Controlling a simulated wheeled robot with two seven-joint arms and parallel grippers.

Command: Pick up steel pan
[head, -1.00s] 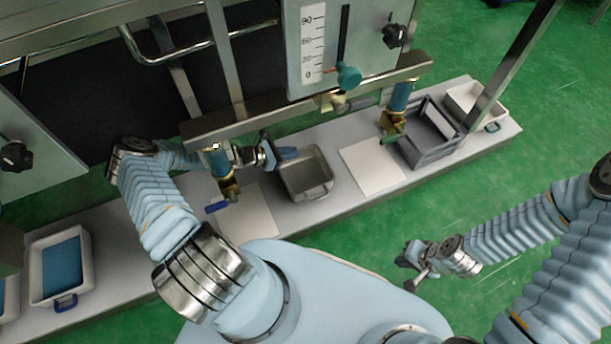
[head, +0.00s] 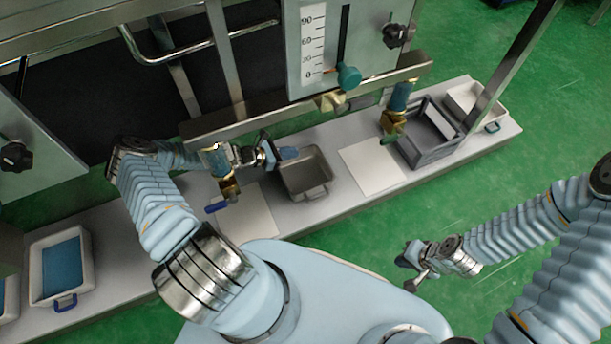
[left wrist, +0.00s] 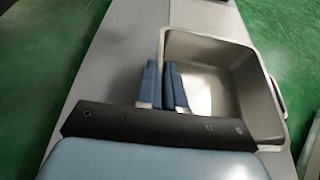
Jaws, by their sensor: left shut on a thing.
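The steel pan (head: 306,172) is a grey rectangular pan with handles, upright on the grey bench in the middle of the head view. My left gripper (head: 284,153) is at the pan's far left rim. In the left wrist view the pan (left wrist: 225,85) fills the right half, and the blue fingers of my left gripper (left wrist: 164,84) are close together over its near left wall, shut on it. The part of the rim between the fingers is hidden. My right gripper (head: 412,262) hangs over the green floor, far from the pan; its finger gap is too small to judge.
A white board (head: 372,166) lies right of the pan and another pale board (head: 248,218) lies left. A grey crate (head: 428,135) and a white tray (head: 480,108) stand farther right. A valve with a blue handle (head: 216,208) hangs near my left arm. A white tub with blue contents (head: 60,268) is far left.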

